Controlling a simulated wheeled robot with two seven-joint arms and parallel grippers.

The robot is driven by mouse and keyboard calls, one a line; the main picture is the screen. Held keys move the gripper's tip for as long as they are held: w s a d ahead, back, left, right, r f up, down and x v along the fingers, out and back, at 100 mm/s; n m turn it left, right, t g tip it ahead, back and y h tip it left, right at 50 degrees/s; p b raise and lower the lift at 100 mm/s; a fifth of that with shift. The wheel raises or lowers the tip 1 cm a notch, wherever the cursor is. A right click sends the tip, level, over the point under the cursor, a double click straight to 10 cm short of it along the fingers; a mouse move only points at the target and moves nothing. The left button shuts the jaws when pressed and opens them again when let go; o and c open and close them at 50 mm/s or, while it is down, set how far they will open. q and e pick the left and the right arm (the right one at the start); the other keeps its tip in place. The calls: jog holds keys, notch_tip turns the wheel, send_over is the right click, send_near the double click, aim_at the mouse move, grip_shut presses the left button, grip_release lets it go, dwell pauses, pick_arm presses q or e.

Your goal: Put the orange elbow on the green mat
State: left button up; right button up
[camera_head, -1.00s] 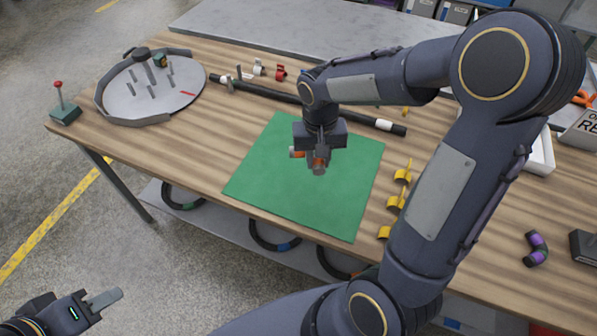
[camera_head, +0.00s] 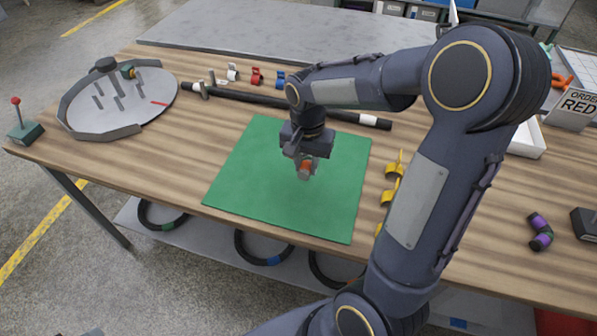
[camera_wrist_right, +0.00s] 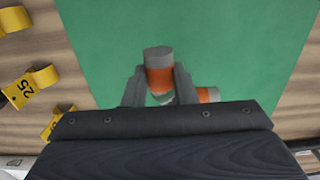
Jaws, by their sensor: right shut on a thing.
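The orange elbow (camera_head: 306,169) is a short bent pipe piece with orange bands and grey ends. My right gripper (camera_head: 303,160) is shut on it, over the middle of the green mat (camera_head: 245,180). In the right wrist view the elbow (camera_wrist_right: 159,76) sits between the two fingers. One arm of it points up toward the camera and the other shows to the right, partly hidden by the gripper body. The green mat (camera_wrist_right: 110,45) lies behind it. I cannot tell whether the elbow touches the mat. My left gripper is out of view.
A black hose (camera_head: 265,101) lies behind the mat. Yellow clips (camera_head: 391,183) stand right of it. A round pegged tray (camera_head: 125,108) and a red-knobbed lever box (camera_head: 24,131) are at left. A purple elbow (camera_head: 541,232) lies at right. Bare mat surrounds the gripper.

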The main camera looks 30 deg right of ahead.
aim_at(299, 182)
jog(key=w+f, duration=0.2)
jog(key=f, duration=0.1)
jog(key=shift+w+a, duration=0.15)
jog(key=shift+w, duration=0.15)
notch_tip(299, 182, down, 4)
jog(key=shift+w+r, duration=0.15)
jog(key=shift+r, duration=0.1)
jog(key=shift+f, duration=0.1)
jog(key=o, duration=1)
